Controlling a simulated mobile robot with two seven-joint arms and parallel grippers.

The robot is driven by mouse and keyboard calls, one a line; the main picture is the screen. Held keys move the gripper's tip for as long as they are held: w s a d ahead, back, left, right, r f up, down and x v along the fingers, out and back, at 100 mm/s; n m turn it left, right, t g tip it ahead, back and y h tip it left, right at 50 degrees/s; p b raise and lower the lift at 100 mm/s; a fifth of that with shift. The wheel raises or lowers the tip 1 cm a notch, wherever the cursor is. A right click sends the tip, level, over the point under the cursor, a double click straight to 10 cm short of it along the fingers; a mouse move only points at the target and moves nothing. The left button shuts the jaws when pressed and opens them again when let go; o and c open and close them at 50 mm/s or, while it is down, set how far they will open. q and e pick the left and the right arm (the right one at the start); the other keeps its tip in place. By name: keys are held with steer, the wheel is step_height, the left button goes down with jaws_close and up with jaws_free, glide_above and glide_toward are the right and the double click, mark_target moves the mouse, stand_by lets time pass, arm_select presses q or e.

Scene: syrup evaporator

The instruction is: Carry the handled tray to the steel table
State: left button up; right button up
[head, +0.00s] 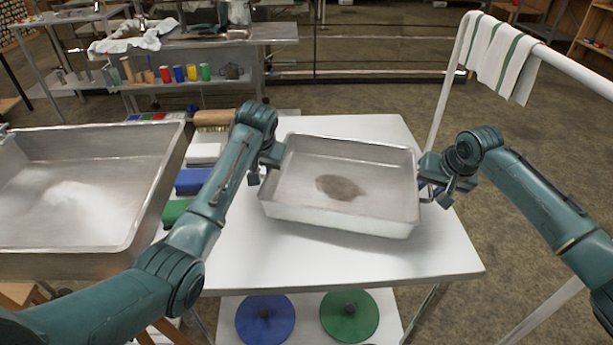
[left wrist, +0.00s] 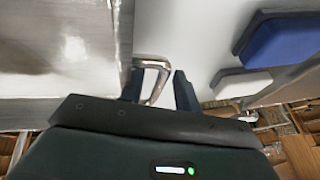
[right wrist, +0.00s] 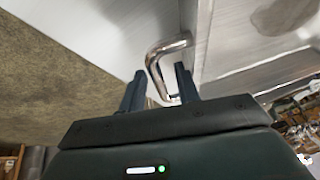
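The handled tray (head: 330,215), a shallow steel pan with a dark patch on its floor, sits on a white-topped table (head: 400,265). My left gripper (head: 263,170) is at its left end. In the left wrist view, its fingers (left wrist: 158,85) stand apart on either side of a metal loop handle (left wrist: 150,66). My right gripper (head: 436,190) is at the right end. In the right wrist view, its fingers (right wrist: 160,85) stand apart with the other handle (right wrist: 154,60) between them. A grey steel-looking table (head: 275,32) stands at the back left.
A large steel pan (head: 80,190) is at the left. Blue and green blocks (head: 190,181) lie between it and the tray. A white rail (head: 452,75) with striped towels (head: 500,55) stands at the right. Cups line the back table's lower shelf. Round blue and green lids lie below.

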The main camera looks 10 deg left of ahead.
steer(key=shift+r, duration=0.25)
arm_select(q)
steer(key=v, duration=1.2)
arm_select(e)
steer(key=v, duration=1.1)
steer(key=shift+s+r, duration=0.15)
steer(key=shift+r, duration=0.1)
steer(key=shift+d, duration=0.1)
